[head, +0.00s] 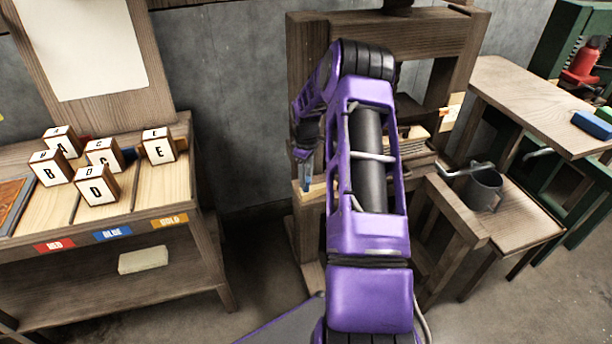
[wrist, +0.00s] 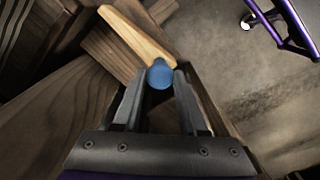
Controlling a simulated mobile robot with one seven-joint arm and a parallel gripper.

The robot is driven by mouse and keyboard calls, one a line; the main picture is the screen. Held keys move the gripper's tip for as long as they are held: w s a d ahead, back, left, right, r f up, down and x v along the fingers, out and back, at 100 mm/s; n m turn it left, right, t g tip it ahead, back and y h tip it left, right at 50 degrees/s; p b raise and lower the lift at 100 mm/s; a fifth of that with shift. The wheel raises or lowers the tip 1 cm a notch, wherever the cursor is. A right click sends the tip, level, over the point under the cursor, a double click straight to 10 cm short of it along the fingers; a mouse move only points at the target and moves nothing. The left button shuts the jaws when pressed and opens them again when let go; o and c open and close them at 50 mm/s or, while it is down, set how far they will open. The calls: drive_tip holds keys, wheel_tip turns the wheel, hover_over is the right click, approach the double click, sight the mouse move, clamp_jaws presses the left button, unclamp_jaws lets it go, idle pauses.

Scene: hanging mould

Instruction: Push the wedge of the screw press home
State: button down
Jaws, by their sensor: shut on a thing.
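The screw press (head: 306,65) is a tall dark wooden frame behind my purple arm, which hides much of its middle. The wedge (wrist: 135,32) is a pale wooden bar at the top of the wrist view, with a round blue knob (wrist: 159,75) at its near end. A pale piece of it shows at the press's left post in the head view (head: 314,192). My gripper (wrist: 161,80) is shut on the blue knob, one finger on each side. How deep the wedge sits in the press is hidden.
A bench (head: 190,200) with lettered blocks (head: 97,185) stands at the left. At the right a grey pot (head: 484,190) stands on a low stand beside a wooden table (head: 535,100). The floor between the left bench and the press is open.

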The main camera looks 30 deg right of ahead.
idle(0.9)
drive_tip(key=d, duration=0.2)
drive_tip(key=s+d, duration=0.1)
drive_tip(key=d, duration=0.3)
drive_tip(key=shift+s+d, duration=0.4)
drive_tip(key=shift+r, duration=0.1)
drive_tip(key=shift+c, duration=2.4)
unclamp_jaws()
drive_tip(key=shift+d, duration=0.15)
